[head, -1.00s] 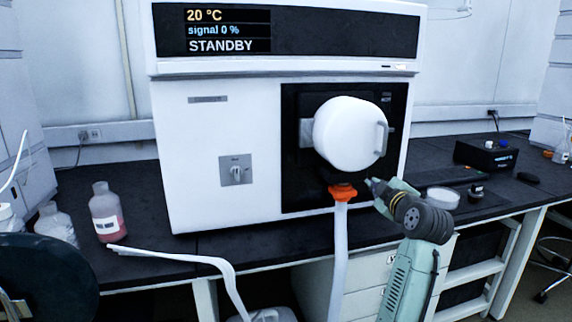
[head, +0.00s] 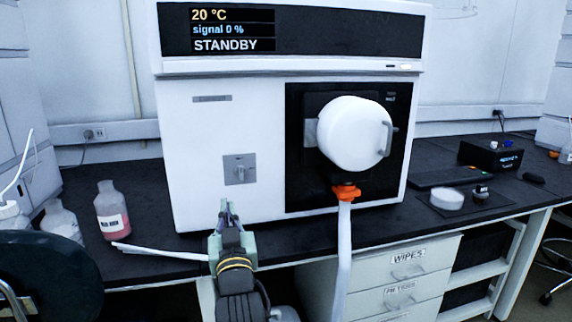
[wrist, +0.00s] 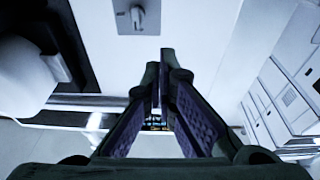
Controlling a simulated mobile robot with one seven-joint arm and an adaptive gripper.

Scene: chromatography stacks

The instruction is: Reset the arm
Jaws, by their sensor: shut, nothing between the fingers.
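My gripper (head: 227,210) is in front of the lower left part of the white instrument (head: 200,150) in the head view, below its small grey switch plate (head: 239,169). My arm comes up from the bottom of the picture. In the wrist view my gripper (wrist: 163,62) has its dark fingers drawn together at the tips, with nothing between them. The switch plate (wrist: 138,14) shows just beyond the fingertips there. I cannot tell whether the fingertips touch the instrument's front.
A round white housing (head: 355,133) sticks out of the instrument's black panel, with an orange fitting (head: 346,192) and white tube below. A bottle of pink liquid (head: 112,211) stands left on the dark bench. A white dish (head: 446,199) and black box (head: 490,154) are at right.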

